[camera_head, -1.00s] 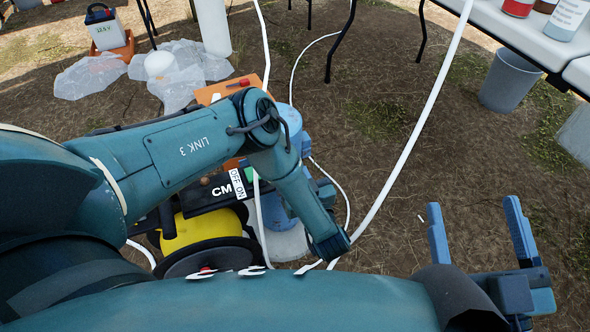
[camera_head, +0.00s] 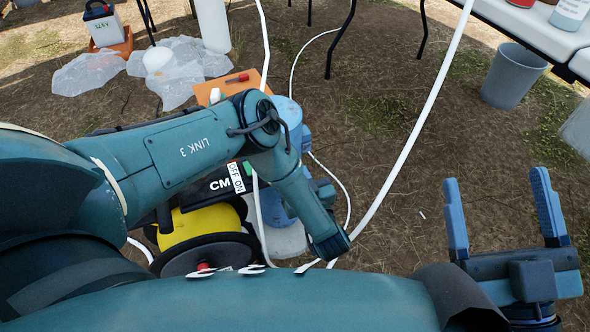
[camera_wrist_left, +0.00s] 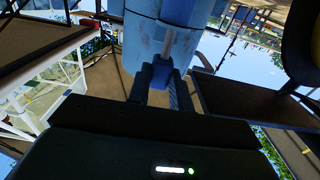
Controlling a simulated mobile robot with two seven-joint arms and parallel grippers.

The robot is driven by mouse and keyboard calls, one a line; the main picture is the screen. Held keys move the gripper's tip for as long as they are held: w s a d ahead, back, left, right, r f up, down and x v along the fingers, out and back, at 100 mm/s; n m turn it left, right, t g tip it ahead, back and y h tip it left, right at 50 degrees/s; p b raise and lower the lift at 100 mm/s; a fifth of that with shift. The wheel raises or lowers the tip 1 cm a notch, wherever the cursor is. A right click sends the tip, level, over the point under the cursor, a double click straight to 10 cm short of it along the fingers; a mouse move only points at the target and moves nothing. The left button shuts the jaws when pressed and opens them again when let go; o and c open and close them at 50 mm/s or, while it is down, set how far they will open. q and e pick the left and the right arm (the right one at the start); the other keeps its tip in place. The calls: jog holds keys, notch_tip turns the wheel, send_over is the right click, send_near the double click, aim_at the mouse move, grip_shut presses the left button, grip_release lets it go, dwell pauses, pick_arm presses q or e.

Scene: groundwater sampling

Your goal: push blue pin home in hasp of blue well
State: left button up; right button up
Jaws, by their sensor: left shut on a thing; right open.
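The blue well (camera_head: 288,112) stands behind my left arm in the head view, partly hidden by it. In the left wrist view the well's large blue casing (camera_wrist_left: 145,45) fills the upper middle. My left gripper (camera_wrist_left: 160,82) is shut on a small blue piece, seemingly the blue pin (camera_wrist_left: 161,70), close to the casing. A grey rod (camera_wrist_left: 168,43) shows just above it. The hasp cannot be made out, nor how deep the pin sits. My right gripper (camera_head: 500,182) is open and empty over bare ground at the right.
A yellow reel (camera_head: 200,226) stands left of the well. White tubing (camera_head: 420,125) runs past the well on the right. An orange board (camera_head: 236,84) lies behind it. A grey bucket (camera_head: 513,76) stands beside a white table (camera_head: 490,22). The ground between well and bucket is mostly clear.

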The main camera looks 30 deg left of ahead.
pick_arm(q)
jog(key=shift+f, duration=0.2)
jog(key=shift+f+b, duration=1.15)
jog(key=shift+f, duration=0.05)
pick_arm(e)
jog(key=shift+s+d+r+n+t+y, duration=0.15)
jog(key=shift+r+n+t+y, duration=0.15)
jog(key=shift+r+n+y, duration=1.15)
pick_arm(q)
jog(key=shift+f, duration=0.1)
jog(key=shift+r+p, duration=2.75)
jog(key=shift+r, duration=0.2)
pick_arm(e)
notch_tip(320, 180, up, 7)
jog(key=n+y, duration=0.1)
jog(key=shift+f, duration=0.15)
pick_arm(q)
notch_tip(320, 180, down, 6)
jog(key=b, duration=0.5)
jog(key=shift+f, duration=0.15)
pick_arm(e)
jog(key=shift+f, duration=2.6)
pick_arm(q)
jog(key=o, duration=1)
jog(key=shift+c, duration=0.2)
